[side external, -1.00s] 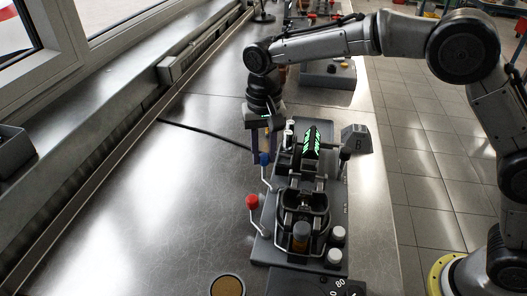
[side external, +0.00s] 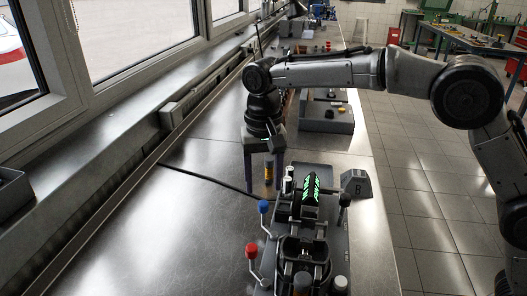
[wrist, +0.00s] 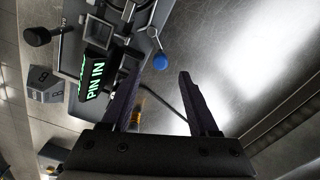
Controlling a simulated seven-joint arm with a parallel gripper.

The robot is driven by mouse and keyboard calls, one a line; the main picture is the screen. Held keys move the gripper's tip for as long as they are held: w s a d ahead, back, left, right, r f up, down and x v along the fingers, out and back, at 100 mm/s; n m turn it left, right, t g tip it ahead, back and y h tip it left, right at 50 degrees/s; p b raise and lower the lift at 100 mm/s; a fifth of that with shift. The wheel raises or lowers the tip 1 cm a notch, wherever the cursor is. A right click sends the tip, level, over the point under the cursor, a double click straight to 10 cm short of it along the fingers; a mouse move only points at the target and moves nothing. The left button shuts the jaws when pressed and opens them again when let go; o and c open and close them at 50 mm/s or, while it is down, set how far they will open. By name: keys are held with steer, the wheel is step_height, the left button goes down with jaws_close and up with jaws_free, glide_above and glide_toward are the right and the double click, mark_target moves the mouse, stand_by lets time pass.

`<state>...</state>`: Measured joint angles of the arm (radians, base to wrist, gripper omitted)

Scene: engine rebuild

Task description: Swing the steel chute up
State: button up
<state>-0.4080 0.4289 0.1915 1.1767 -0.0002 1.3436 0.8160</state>
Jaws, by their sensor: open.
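My gripper (side external: 263,178) is open, fingers pointing down, above the bench behind the dark fixture (side external: 325,236). In the wrist view its two fingers (wrist: 157,78) stand well apart with nothing held between them. A blue knob (side external: 263,206) on a bent metal rod rises at the fixture's left side, nearer the camera than my gripper. It shows just beyond the fingertips in the wrist view (wrist: 160,62). A red knob (side external: 251,250) on a similar rod stands nearer the camera. I cannot tell for certain which part is the steel chute.
A lit green "PIN IN" display (wrist: 96,74) sits on the fixture. A block marked B (side external: 355,184) is at its right. An orange-banded cylinder (side external: 268,174) stands near my fingers. A black cable (side external: 205,178) crosses the bench.

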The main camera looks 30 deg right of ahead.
step_height(320, 180, up, 8)
steer(key=shift+r, duration=0.25)
steer(key=s+d+r+m+t, duration=0.1)
steer(key=s+d+r+t, duration=0.2)
steer(key=s+d+r, duration=0.9)
steer(key=s+d+f+n+t, duration=0.1)
steer(key=s+d+f, duration=0.2)
steer(key=s, duration=0.3)
steer(key=s+d+f+t, duration=0.1)
steer(key=s+d+f, duration=0.3)
steer(key=s, duration=0.2)
steer(key=s+f+n, duration=0.4)
steer(key=s+f, duration=0.1)
steer(key=f, duration=0.5)
steer(key=shift+d+f+n+t, duration=0.3)
steer(key=shift+d+f, duration=0.05)
steer(key=shift+f, duration=0.05)
